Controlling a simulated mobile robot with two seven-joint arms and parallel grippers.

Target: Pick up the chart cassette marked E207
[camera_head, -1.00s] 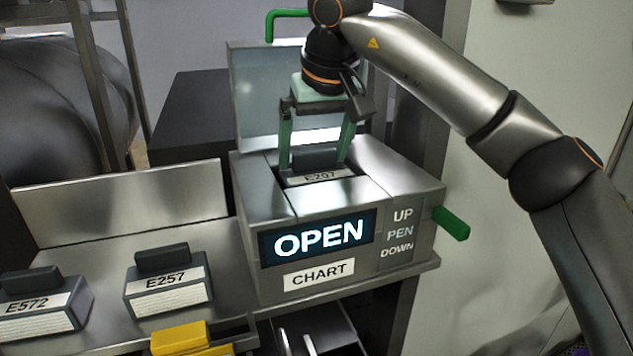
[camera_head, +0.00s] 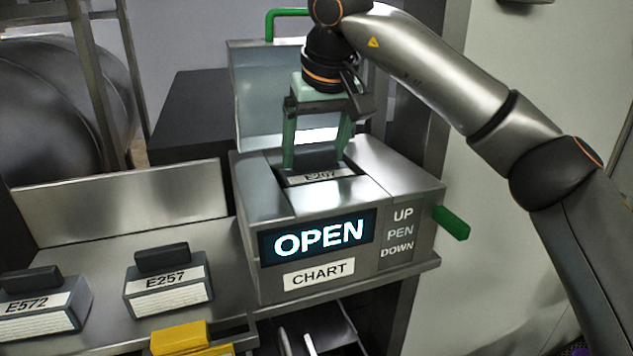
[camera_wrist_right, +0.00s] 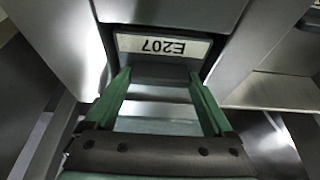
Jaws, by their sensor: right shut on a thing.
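The chart cassette marked E207 (camera_head: 320,177) sits down in the slot in the top of the chart recorder (camera_head: 290,207). Its label also shows upside down in the right wrist view (camera_wrist_right: 163,46). My right gripper (camera_head: 316,160) points down into the slot, and its green fingers are shut on the cassette's dark handle. In the right wrist view the fingers (camera_wrist_right: 160,84) stand on both sides of the handle (camera_wrist_right: 161,73). Most of the cassette body is hidden inside the recorder. My left gripper is not in view.
The recorder's lid (camera_head: 262,95) stands open behind the slot, and its display (camera_head: 318,237) reads OPEN. A green lever (camera_head: 451,223) sticks out at its right. Cassettes E257 (camera_head: 168,287) and E572 (camera_head: 42,305) stand on the steel shelf. A yellow object (camera_head: 180,338) lies at its front edge.

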